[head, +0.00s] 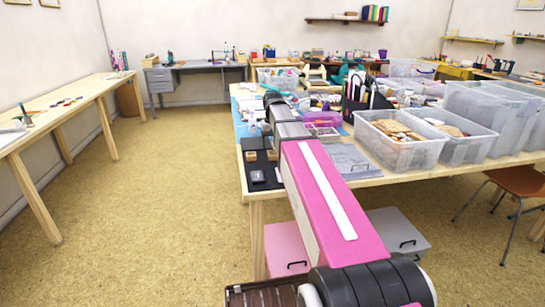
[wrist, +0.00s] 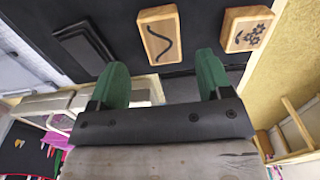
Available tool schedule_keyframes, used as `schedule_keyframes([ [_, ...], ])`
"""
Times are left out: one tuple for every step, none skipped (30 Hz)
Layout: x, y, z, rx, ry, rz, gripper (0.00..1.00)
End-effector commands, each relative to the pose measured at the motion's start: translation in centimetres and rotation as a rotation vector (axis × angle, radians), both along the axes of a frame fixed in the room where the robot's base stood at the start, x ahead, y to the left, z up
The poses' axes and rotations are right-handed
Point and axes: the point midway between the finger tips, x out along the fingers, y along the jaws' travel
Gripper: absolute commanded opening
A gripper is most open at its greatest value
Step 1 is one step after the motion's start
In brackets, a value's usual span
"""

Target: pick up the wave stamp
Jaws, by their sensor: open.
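The wave stamp (wrist: 160,34) is a light wooden block with a black wavy line on its face. It lies on a black mat (wrist: 205,15) in the upper middle of the wrist view. My gripper (wrist: 160,80) is open and empty, its two green fingertips apart.
A dark flat inkpad (wrist: 84,46) lies left of the wave stamp. In the head view, clear bins (head: 400,155) and a grey board (head: 345,162) occupy the table to the right. The floor (head: 165,200) left of the table is clear.

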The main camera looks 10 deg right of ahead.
Motion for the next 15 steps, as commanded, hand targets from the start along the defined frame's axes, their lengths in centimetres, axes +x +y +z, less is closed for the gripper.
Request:
schedule_keyframes([
  [-0.1, 0.0, -0.2, 0.000, 0.001, 0.000, 0.72],
  [-0.1, 0.1, -0.4, 0.000, 0.001, 0.000, 0.72],
  [-0.2, 0.1, -0.7, 0.000, 0.001, 0.000, 0.72],
  [-0.2, 0.1, -1.0, 0.000, 0.001, 0.000, 0.72],
  [-0.3, 0.2, -1.3, 0.000, 0.001, 0.000, 0.72],
  [-0.4, 0.2, -1.8, 0.000, 0.001, 0.000, 0.72],
  [-0.5, 0.3, -2.2, 0.000, 0.001, 0.000, 0.72],
  [-0.5, 0.3, -2.7, 0.000, 0.001, 0.000, 0.72],
  [-0.7, 0.4, -3.2, 0.000, 0.002, 0.000, 0.72],
  [-0.6, 0.3, -3.6, 0.000, 0.002, 0.000, 0.72],
  [-0.5, 0.3, -4.0, 0.000, 0.002, 0.000, 0.72],
  [-0.5, 0.3, -4.4, 0.000, 0.001, 0.000, 0.72],
  [-0.5, 0.3, -4.7, 0.000, 0.001, 0.000, 0.72],
  [-0.5, 0.3, -4.9, 0.000, 0.001, 0.000, 0.72],
  [-0.5, 0.3, -5.0, 0.000, 0.001, 0.000, 0.72],
])
